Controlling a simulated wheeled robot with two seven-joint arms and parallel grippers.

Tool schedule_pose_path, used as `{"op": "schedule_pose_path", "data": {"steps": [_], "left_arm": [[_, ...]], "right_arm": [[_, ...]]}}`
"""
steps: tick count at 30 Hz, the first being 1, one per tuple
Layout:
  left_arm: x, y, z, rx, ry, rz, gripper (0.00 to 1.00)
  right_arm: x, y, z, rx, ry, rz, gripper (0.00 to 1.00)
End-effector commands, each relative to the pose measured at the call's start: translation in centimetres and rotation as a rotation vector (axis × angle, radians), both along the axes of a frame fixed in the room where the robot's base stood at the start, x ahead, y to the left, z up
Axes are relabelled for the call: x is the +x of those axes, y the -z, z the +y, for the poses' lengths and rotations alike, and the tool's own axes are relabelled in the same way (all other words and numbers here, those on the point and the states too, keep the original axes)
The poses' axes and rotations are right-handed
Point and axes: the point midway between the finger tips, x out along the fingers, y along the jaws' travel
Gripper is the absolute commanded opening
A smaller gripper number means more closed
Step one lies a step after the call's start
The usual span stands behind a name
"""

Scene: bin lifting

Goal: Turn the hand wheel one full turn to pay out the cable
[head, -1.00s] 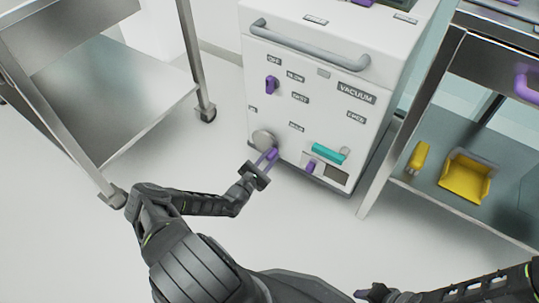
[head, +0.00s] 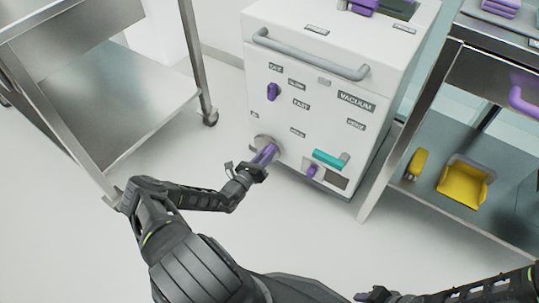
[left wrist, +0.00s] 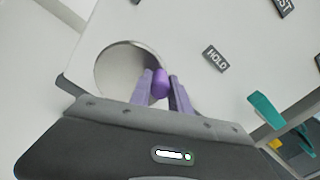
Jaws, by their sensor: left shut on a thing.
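The hand wheel is a grey metal disc (head: 263,141) low on the front of a white cabinet. It also shows in the left wrist view (left wrist: 120,75), with a rounded purple knob (left wrist: 160,84) on its face. My left gripper (head: 265,154) is at the wheel, and its purple fingers are shut on the knob from both sides in the left wrist view (left wrist: 161,90). The gripper hides part of the disc. No cable can be made out. My right gripper (head: 368,296) is only partly in view at the bottom edge, and its jaws are unclear.
A teal lever (head: 329,159) and a purple knob (head: 312,171) sit right of the wheel. A purple switch (head: 272,92) and a grey handlebar (head: 310,56) are above. Steel carts (head: 150,95) flank the cabinet. The floor in front is clear.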

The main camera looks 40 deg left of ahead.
Motion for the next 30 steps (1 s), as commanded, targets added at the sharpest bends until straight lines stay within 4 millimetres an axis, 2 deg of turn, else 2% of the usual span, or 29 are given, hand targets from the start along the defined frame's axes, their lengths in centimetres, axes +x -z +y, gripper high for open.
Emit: {"op": "schedule_pose_path", "data": {"steps": [10, 25, 26, 30], "left_arm": [[-0.02, -0.47, 0.66, -0.167, 0.0, -0.004, 0.0], [-0.03, -0.53, 0.77, -0.191, 0.0, -0.004, 0.0], [-0.03, -0.53, 0.78, -0.191, 0.0, -0.004, 0.24], [-0.02, -0.54, 0.78, -0.191, 0.0, -0.004, 0.36]], "right_arm": [[0.02, 0.12, -0.01, 0.0, 0.0, -0.001, 0.36], [0.03, 0.14, -0.01, 0.0, 0.0, -0.001, 0.36], [0.03, 0.14, -0.01, 0.0, 0.0, -0.001, 0.36], [0.03, 0.14, -0.01, 0.0, 0.0, -0.001, 0.36]]}}
